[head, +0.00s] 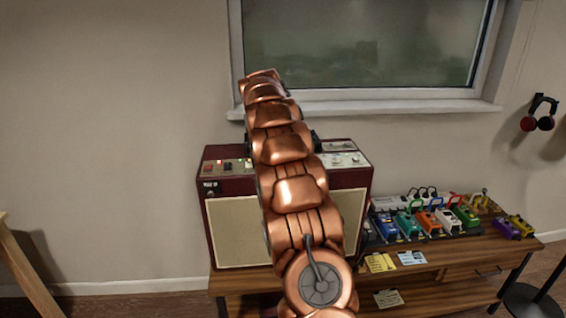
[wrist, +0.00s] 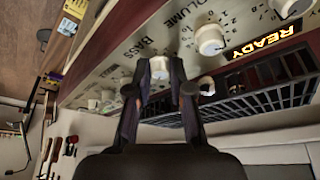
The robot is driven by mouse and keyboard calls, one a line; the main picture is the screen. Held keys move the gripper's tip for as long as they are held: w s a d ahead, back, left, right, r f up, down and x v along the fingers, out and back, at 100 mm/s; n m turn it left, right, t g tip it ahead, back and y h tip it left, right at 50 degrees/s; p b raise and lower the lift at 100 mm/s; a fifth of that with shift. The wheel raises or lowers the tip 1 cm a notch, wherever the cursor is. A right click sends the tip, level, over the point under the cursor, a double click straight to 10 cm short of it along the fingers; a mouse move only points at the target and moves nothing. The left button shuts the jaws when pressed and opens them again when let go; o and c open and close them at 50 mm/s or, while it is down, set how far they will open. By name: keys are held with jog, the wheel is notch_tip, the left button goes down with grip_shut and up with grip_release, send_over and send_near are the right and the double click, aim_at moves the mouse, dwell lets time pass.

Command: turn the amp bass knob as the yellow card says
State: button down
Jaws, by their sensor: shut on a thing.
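The dark red amp (head: 207,228) with cream grille stands on the wooden bench. In the wrist view its cream control panel (wrist: 118,65) carries several cream knobs with printed scales. The bass knob (wrist: 159,66), below the word BASS, sits between my fingertips. My gripper (wrist: 160,75) is shut on this knob. In the head view my copper arm crosses in front of the amp and hides my gripper and the middle of the panel. The yellow card (head: 380,263) lies on the bench to the right of the amp; its writing is too small to read.
The volume knob (wrist: 210,39) and a lit READY display (wrist: 264,42) are close to my gripper. A dark vent grille (wrist: 250,103) runs along the amp. Several coloured pedals (head: 424,222) and a blue-white card (head: 412,258) are on the bench. Red headphones (head: 537,122) hang on the wall.

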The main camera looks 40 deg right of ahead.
jog(key=shift+m, duration=0.3)
dwell(0.4)
jog(key=c, duration=1)
grip_release()
jog(key=shift+c, duration=0.2)
jog(key=shift+r, duration=0.1)
jog(key=v, duration=0.6)
jog(key=shift+w+a+r, duration=0.1)
jog(key=shift+r, duration=0.2)
jog(key=shift+a+r, duration=0.15)
jog(key=shift+r, duration=0.15)
jog(key=shift+a, duration=0.15)
